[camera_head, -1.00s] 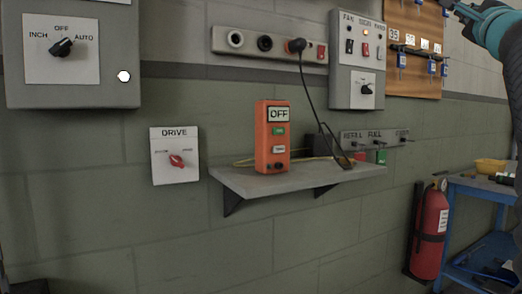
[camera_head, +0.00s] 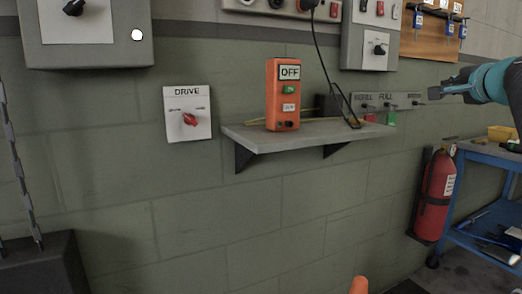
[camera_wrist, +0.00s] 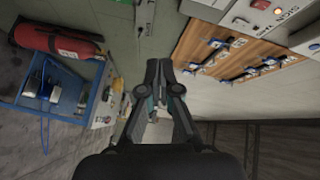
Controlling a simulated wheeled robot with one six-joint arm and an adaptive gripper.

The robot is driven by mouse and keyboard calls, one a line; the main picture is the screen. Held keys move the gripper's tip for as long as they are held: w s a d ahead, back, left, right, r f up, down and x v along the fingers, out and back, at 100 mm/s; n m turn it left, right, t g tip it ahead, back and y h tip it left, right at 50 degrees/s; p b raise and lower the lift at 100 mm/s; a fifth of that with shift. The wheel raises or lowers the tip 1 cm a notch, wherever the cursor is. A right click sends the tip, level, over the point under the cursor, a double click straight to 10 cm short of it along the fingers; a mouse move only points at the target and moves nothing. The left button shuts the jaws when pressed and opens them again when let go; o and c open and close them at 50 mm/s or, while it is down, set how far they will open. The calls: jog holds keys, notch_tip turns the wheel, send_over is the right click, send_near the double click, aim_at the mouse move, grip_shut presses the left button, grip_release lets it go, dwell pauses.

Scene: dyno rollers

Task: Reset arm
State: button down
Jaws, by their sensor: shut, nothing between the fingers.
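My gripper (camera_head: 437,93) is at the right of the head view, at the end of my teal and black arm. It is in front of the wall, near the right end of the small panel marked FULL, and holds nothing. In the wrist view my gripper (camera_wrist: 163,92) points away from the camera with its fingertips together. I cannot tell from the head view how far it is from the wall.
An orange OFF box (camera_head: 283,95) stands on a grey wall shelf (camera_head: 262,138). The DRIVE switch (camera_head: 188,113) is left of it. A red extinguisher (camera_head: 435,195) and a blue workbench (camera_head: 488,152) stand at the right, below my arm. A key board (camera_wrist: 225,48) shows in the wrist view.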

jog(key=s+a+f+n+g+y, duration=0.1)
jog(key=s+a+f+n+g, duration=0.1)
jog(key=a+f, duration=0.45)
jog(key=s+a+f+n+g+y, duration=0.1)
jog(key=s+a+f+n+g, duration=0.15)
jog(key=f, duration=0.65)
jog(key=s+a+f+n+g+y, duration=0.1)
jog(key=s+a+f+n+g, duration=0.15)
jog(key=a+f, duration=0.4)
jog(key=s+a+f+n+g, duration=0.2)
jog(key=s+a+f+n, duration=0.3)
jog(key=s+a+f, duration=0.2)
jog(key=s+a+f+n+g, duration=0.2)
jog(key=s+a+f+n, duration=0.3)
jog(key=s+f, duration=0.6)
jog(key=shift+s+a+f+y, duration=0.35)
jog(key=shift+a+f, duration=0.6)
jog(key=shift+a, duration=0.45)
